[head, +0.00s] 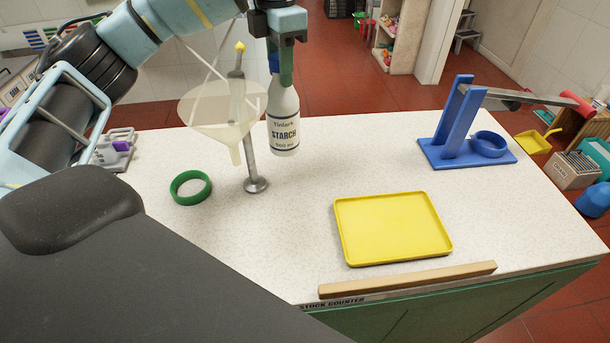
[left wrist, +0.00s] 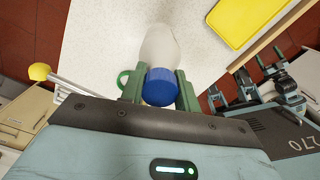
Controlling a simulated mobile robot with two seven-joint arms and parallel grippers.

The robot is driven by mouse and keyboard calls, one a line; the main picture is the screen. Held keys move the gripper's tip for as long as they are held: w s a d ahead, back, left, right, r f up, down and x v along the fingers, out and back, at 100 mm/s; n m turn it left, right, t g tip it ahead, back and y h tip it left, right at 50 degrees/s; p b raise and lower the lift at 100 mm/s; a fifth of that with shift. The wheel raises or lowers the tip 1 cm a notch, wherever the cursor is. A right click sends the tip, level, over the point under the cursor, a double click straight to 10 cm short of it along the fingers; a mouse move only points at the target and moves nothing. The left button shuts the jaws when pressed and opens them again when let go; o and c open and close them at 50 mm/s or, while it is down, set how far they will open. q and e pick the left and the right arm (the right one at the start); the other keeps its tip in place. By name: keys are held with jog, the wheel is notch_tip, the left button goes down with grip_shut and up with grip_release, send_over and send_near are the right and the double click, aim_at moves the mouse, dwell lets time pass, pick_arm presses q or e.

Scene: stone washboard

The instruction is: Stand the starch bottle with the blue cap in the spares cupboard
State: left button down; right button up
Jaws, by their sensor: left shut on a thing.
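The starch bottle (head: 284,118) is white with a dark "STARCH" label and a blue cap (head: 273,63). My left gripper (head: 286,72) is shut on its top and holds it upright by the far edge of the counter. In the left wrist view the blue cap (left wrist: 160,86) sits between the two green fingers of my left gripper (left wrist: 160,90), with the white bottle body (left wrist: 159,46) beyond. I cannot tell whether its base touches the counter. In the left wrist view my right gripper (left wrist: 275,92) shows at the right, its jaw state unclear. I cannot identify the spares cupboard.
A funnel on a metal stand (head: 256,184) stands close left of the bottle. The counter (head: 290,215) also holds a green ring (head: 190,187), a yellow tray (head: 392,227), a wooden bar (head: 407,280) and a blue stand (head: 458,150). Open shelves (head: 402,35) stand behind across the red floor.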

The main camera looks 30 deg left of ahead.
aim_at(281, 90)
pick_arm(q)
jog(key=shift+w+a+r, duration=0.1)
jog(key=shift+w+a, duration=0.05)
jog(key=shift+a, duration=0.05)
pick_arm(e)
jog(key=shift+w+a, duration=0.15)
jog(key=shift+a, duration=0.05)
jog(key=shift+d, duration=0.1)
pick_arm(q)
jog(key=shift+d+f, duration=0.1)
jog(key=shift+f, duration=0.35)
notch_tip(281, 90, down, 4)
jog(key=shift+f+b, duration=0.2)
jog(key=shift+b, duration=0.35)
jog(key=shift+f, duration=0.5)
pick_arm(e)
jog(key=shift+s+f, duration=0.45)
jog(key=shift+f, duration=0.2)
